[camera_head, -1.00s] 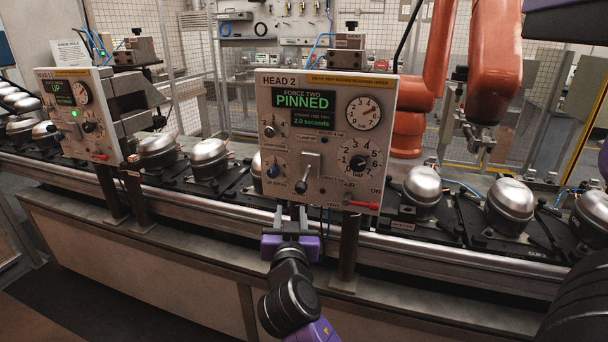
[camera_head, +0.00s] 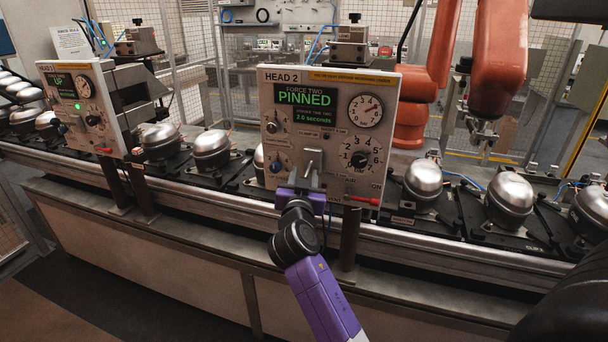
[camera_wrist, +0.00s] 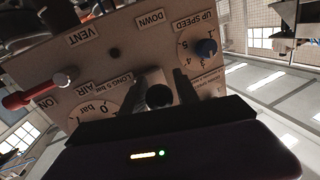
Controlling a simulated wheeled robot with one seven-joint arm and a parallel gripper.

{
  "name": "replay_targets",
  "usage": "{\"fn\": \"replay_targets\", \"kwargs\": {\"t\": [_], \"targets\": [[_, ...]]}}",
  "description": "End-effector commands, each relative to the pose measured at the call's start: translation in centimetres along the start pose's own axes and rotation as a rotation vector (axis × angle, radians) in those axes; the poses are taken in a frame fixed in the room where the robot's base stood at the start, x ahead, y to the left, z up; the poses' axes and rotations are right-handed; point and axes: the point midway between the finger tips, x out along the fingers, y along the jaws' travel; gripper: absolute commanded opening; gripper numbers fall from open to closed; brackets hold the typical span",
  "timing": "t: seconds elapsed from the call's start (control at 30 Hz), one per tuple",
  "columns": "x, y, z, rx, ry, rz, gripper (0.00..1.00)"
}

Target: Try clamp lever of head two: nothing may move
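The head two panel (camera_head: 330,130) is an upright beige box with a green screen reading PINNED and 2.0 seconds. Its clamp lever (camera_head: 312,172) sits low in the middle of the panel, partly hidden by my gripper (camera_head: 304,187). In the wrist view the lever's round black knob (camera_wrist: 160,96) lies between the two dark fingers of my gripper (camera_wrist: 160,88). The fingers are apart, with a gap visible on each side of the knob. I cannot tell whether either finger touches the lever.
A blue speed knob (camera_head: 277,168), two dials and a red air handle (camera_head: 364,200) are close around the lever. Compressors (camera_head: 424,180) line the conveyor. An orange robot arm (camera_head: 497,60) hangs behind, right. The front floor is clear.

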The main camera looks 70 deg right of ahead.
Motion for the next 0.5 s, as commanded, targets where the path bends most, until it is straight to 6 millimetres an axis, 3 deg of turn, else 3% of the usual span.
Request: {"fn": "replay_targets", "kwargs": {"t": [0.17, 0.37, 0.5], "targets": [[0.02, 0.02, 0.03, 0.0, 0.0, 0.0, 0.37], [0.0, 0.02, 0.03, 0.0, 0.0, 0.0, 0.02], [-0.01, 0.02, 0.02, 0.0, 0.0, 0.0, 0.0]]}}
